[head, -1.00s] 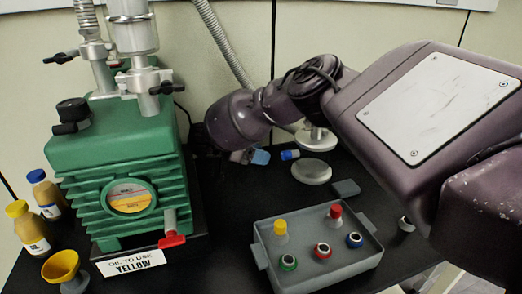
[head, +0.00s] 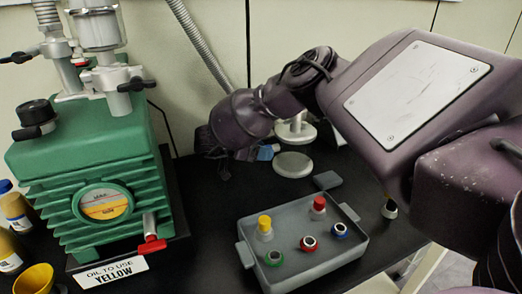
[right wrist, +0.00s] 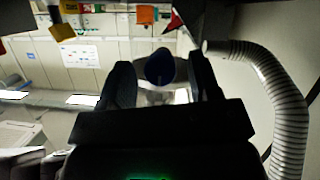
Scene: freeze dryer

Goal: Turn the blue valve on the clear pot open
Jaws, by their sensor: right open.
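My right gripper (head: 218,158) is at the back of the bench, dark and mostly hidden by its purple wrist. In the right wrist view its two fingers (right wrist: 162,85) are apart, with a rounded dark blue piece, apparently the blue valve (right wrist: 160,67), between or just beyond them. I cannot tell whether they touch it. A pale, blurred shape shows behind the blue piece. In the head view a small blue part (head: 265,152) shows just right of the wrist. The clear pot is not clearly visible; my arm covers that area. My left gripper is not in view.
A green pump (head: 90,185) stands on the left, with bottles and a yellow funnel (head: 35,280) beside it. A grey tray (head: 345,250) with coloured caps sits in front. A ribbed hose (head: 200,45) runs down the wall. A pale disc (head: 293,165) lies behind the tray.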

